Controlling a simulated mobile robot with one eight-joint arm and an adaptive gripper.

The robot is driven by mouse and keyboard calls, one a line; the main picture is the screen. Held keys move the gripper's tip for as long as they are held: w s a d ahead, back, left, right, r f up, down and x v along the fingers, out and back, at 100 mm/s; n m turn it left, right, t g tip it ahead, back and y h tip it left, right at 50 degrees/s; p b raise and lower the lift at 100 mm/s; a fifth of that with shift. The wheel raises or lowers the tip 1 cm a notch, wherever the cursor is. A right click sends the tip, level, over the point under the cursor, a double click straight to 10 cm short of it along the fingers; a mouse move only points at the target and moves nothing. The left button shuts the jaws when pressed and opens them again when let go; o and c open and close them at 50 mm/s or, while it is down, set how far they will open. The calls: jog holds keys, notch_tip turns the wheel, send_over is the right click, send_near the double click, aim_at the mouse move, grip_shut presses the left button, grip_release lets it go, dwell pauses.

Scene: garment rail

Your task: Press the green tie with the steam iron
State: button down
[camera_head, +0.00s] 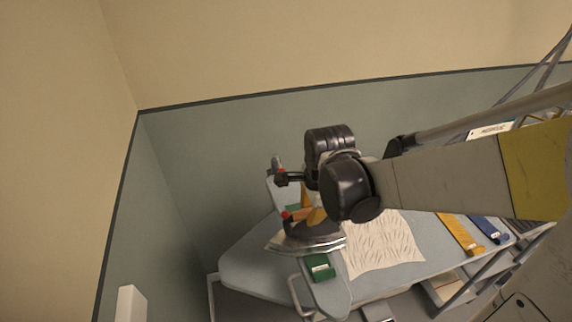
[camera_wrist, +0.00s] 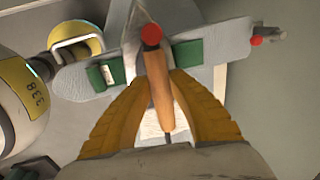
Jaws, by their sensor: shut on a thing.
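The green tie (camera_head: 320,268) lies across a narrow grey padded board, with a paler patch on its near end. In the wrist view the tie shows on both sides of the iron (camera_wrist: 103,74), and its middle is hidden. The steam iron (camera_head: 306,243) has a dark body, a silver soleplate, an orange handle (camera_wrist: 158,88) and a red knob. It is over the tie's middle; whether the soleplate touches the cloth I cannot tell. My gripper (camera_wrist: 159,80) is shut on the handle, with a yellow finger on each side.
The narrow board (camera_head: 331,296) sits above a wide pale ironing board (camera_head: 245,262). A cream crinkled cloth (camera_head: 382,247), a yellow tie (camera_head: 461,234) and a blue tie (camera_head: 489,230) lie to the right. A wall stands close behind. The wide board's left end is clear.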

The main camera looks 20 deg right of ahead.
jog(key=shift+w+b, duration=1.25)
jog(key=shift+w, duration=4.35)
jog(key=shift+s+p, duration=0.65)
jog(key=shift+s, duration=4.9)
jog(key=shift+s+f+p, duration=0.1)
jog(key=shift+s+p, duration=0.25)
jog(key=shift+s, duration=1.7)
jog(key=w+b, duration=0.3)
jog(key=w, duration=1.2)
jog(key=shift+w+r, duration=0.1)
jog(key=shift+r, duration=0.1)
